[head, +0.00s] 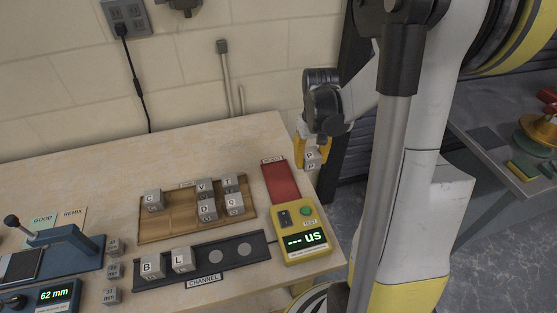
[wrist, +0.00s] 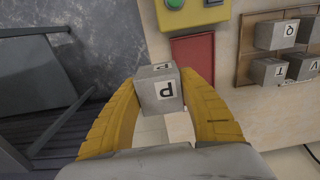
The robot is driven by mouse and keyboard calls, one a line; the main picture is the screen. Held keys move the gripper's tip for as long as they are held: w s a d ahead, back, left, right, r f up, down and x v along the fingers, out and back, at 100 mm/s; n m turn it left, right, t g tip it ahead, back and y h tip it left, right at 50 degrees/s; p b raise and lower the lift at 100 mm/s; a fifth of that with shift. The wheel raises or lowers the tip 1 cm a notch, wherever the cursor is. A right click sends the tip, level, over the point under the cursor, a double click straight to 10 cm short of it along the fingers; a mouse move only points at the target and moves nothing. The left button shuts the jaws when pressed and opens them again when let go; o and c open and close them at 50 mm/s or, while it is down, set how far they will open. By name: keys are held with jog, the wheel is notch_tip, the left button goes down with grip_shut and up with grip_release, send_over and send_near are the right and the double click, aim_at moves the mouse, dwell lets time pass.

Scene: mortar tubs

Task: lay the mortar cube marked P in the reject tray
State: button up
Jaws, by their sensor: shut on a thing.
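The grey mortar cube marked P (wrist: 158,93) is between the yellow fingers of my gripper (wrist: 160,95), which is shut on it. In the head view the cube (head: 312,160) hangs from my gripper (head: 313,150) at the right edge of the table, beside the red tray. The red reject tray (head: 281,183) lies flat on the table and looks empty; its label is too small to read. In the wrist view the tray (wrist: 193,60) is just beyond the cube, partly hidden by the cube and the right finger.
A wooden tray (head: 160,231) holds several lettered cubes. A dark channel strip (head: 262,257) carries cubes B (head: 152,266) and L (head: 183,260). A yellow tester (head: 304,255) stands just in front of the red tray. Several small cubes (head: 114,270) stand near a blue device (head: 75,250).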

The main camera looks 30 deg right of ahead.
jog(key=b, duration=0.3)
send_over(277, 173)
notch_tip(277, 173, down, 7)
jog(key=shift+f+b, duration=1)
jog(key=shift+f, duration=0.95)
jog(key=shift+f, duration=0.2)
jog(key=o, duration=1.3)
jog(key=shift+d, duration=0.1)
jog(key=shift+o, duration=0.2)
jog(key=shift+r, duration=0.1)
